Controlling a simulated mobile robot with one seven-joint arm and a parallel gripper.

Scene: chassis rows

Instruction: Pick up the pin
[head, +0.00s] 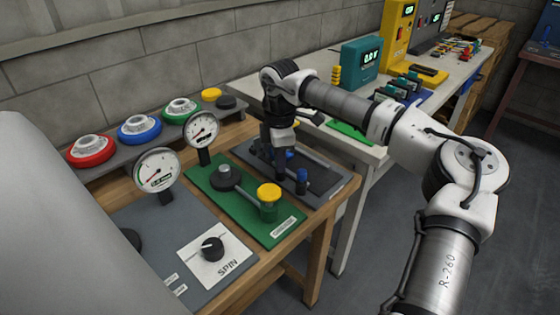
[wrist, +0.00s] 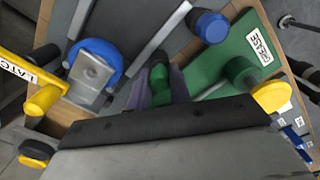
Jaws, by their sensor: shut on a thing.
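My gripper (head: 270,155) reaches down over the dark grey board (head: 325,182) at the back right of the wooden bench. In the wrist view its two fingers (wrist: 159,88) are shut on a small green piece with a darker green top, which I take to be the pin (wrist: 158,76). The pin's lower end is hidden, so I cannot tell whether it is clear of the board. In the head view the gripper hides the pin. A blue cylinder (head: 302,180) stands on the board near the gripper, also in the wrist view (wrist: 208,26).
A green board (head: 285,228) with a yellow-topped post (head: 269,198) and black knob lies in front. Gauges (head: 158,170) and a SPIN panel (head: 205,255) are at left. A shelf with coloured rings (head: 140,128) runs along the wall. A white table (head: 350,140) adjoins behind.

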